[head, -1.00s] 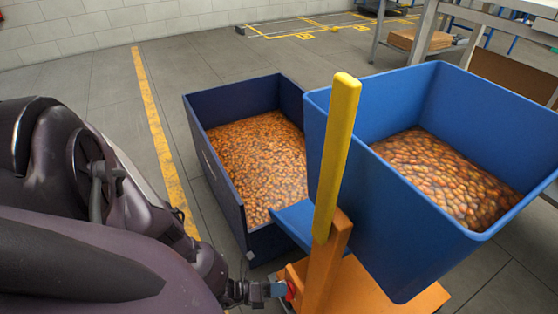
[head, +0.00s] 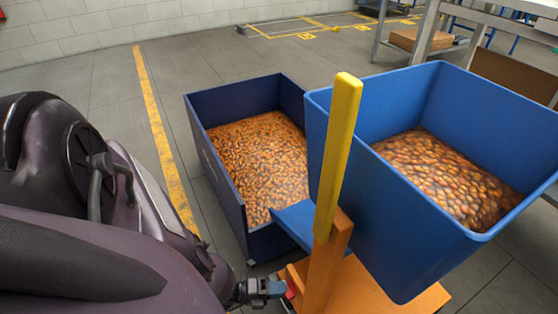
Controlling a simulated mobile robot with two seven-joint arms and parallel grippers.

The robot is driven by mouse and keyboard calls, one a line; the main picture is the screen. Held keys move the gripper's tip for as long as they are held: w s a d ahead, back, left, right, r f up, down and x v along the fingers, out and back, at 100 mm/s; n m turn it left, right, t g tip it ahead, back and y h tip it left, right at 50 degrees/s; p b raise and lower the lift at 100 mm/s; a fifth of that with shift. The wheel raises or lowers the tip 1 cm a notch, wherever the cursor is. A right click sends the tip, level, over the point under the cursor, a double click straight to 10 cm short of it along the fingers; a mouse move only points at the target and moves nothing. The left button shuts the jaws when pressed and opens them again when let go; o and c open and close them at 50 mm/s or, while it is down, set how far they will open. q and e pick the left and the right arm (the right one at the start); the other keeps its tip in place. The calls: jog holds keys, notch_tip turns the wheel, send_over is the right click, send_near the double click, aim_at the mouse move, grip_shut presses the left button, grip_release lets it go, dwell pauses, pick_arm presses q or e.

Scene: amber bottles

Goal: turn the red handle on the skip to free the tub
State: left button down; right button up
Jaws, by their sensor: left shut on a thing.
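The skip has an orange frame (head: 385,288) with an upright yellow lever (head: 338,150). The red handle (head: 291,289) shows only as a small patch low on the left of the orange post. My left gripper (head: 280,288) is shut on the red handle, at the bottom of the head view. Its fingers hide most of the handle. My right gripper is not in view.
A dark blue bin (head: 222,190) with similar orange items stands on the floor left of the tub. A yellow floor line (head: 160,135) runs beside it. A metal table (head: 425,30) stands at the back right. Grey floor is clear behind the bins.

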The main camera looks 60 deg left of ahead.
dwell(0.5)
pick_arm(q)
jog(key=c, duration=1.1)
grip_release()
jog(key=shift+c, duration=0.2)
jog(key=v, duration=1.1)
jog(key=shift+d, duration=0.1)
